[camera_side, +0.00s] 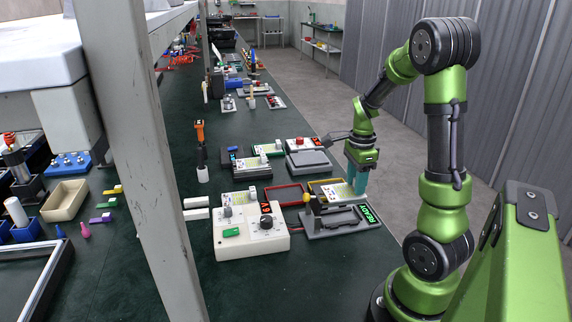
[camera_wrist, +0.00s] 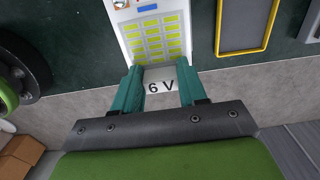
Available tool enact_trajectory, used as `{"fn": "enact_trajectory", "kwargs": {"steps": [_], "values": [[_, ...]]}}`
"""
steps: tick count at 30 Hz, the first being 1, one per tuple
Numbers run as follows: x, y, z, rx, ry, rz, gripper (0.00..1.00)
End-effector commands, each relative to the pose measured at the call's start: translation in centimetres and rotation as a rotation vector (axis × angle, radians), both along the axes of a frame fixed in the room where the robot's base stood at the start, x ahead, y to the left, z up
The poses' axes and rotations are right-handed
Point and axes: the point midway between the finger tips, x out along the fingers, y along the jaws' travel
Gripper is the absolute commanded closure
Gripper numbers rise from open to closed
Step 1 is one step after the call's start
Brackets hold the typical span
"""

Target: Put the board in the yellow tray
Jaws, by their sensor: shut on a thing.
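My gripper (camera_wrist: 160,90) has teal fingers and is shut on the near end of a white board (camera_wrist: 155,38) with rows of yellow cells and a "6 V" label. In the side view my gripper (camera_side: 356,187) points down at the right end of the board (camera_side: 337,192). The yellow tray (camera_wrist: 246,53) is a yellow-rimmed frame right of the board in the wrist view, apart from it, and its visible part is empty. In the side view its rim (camera_side: 309,186) is partly hidden by the board. I cannot tell the board's height above the bench.
A red tray (camera_side: 284,194) lies left of the yellow one. A grey fixture (camera_side: 335,222) with a green lit display and a white control box (camera_side: 250,235) stand in front. Other boards on grey stands (camera_side: 308,162) lie behind. A post (camera_side: 140,150) crosses the left foreground.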

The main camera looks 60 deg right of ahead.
Motion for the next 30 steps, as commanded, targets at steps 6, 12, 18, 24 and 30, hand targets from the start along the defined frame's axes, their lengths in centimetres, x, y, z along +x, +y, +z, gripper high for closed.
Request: {"fn": "enact_trajectory", "kwargs": {"steps": [6,12,18,24,30], "values": [[-1.4,-0.1,-3.6,0.003,0.004,-0.004,0.89],[0.9,-2.9,-4.3,-0.001,0.003,-0.004,0.89],[4.5,-7.0,-4.9,-0.001,0.002,-0.003,0.89],[7.4,-10.4,-5.3,0.001,0.002,-0.003,0.89],[8.8,-11.9,-5.4,0.001,0.001,-0.003,0.89]]}}
